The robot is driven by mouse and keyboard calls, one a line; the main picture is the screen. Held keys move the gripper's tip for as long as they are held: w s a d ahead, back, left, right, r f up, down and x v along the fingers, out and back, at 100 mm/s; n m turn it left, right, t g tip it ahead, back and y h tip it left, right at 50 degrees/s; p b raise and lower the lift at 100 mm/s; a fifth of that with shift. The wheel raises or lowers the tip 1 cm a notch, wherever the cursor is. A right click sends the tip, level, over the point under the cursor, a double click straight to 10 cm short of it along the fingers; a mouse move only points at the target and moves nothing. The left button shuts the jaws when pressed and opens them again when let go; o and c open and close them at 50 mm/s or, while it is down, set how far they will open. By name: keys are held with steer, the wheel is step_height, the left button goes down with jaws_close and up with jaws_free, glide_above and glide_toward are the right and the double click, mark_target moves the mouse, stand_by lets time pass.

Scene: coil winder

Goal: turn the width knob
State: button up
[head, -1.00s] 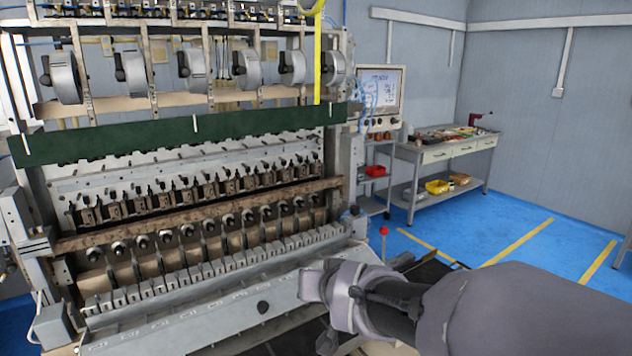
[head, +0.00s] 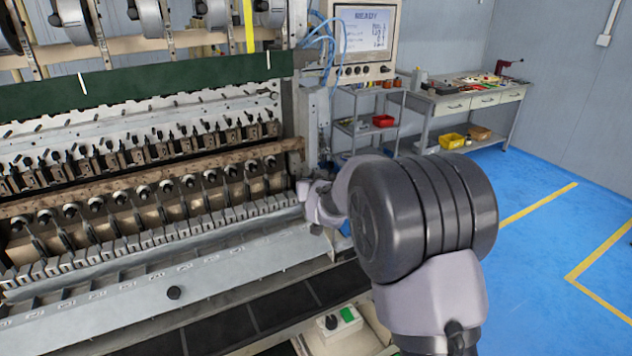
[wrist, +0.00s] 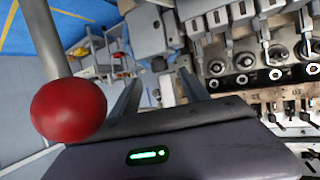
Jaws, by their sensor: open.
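No knob is legibly marked as the width knob, so I cannot tell which it is. Small dark knobs (head: 366,70) line the panel under the screen. My gripper (wrist: 160,85) is open in the wrist view, with nothing held between its fingers. It points at grey machine parts at the right end of the winder, and a small dark round part (wrist: 158,64) shows beyond the fingertips. In the head view my wrist hides most of the gripper, near the right end of the front rail.
A red ball (wrist: 68,109) on a grey lever is close to the camera, left of my gripper. A control box (head: 338,326) with a green button stands low in front. The screen (head: 365,30) reads READY. A workbench (head: 470,102) stands behind; the blue floor at right is clear.

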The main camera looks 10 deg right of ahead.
steer(key=x, duration=0.6)
steer(key=shift+w, duration=0.15)
jaws_close()
steer(key=shift+r+p, duration=0.1)
steer(key=shift+p, duration=0.25)
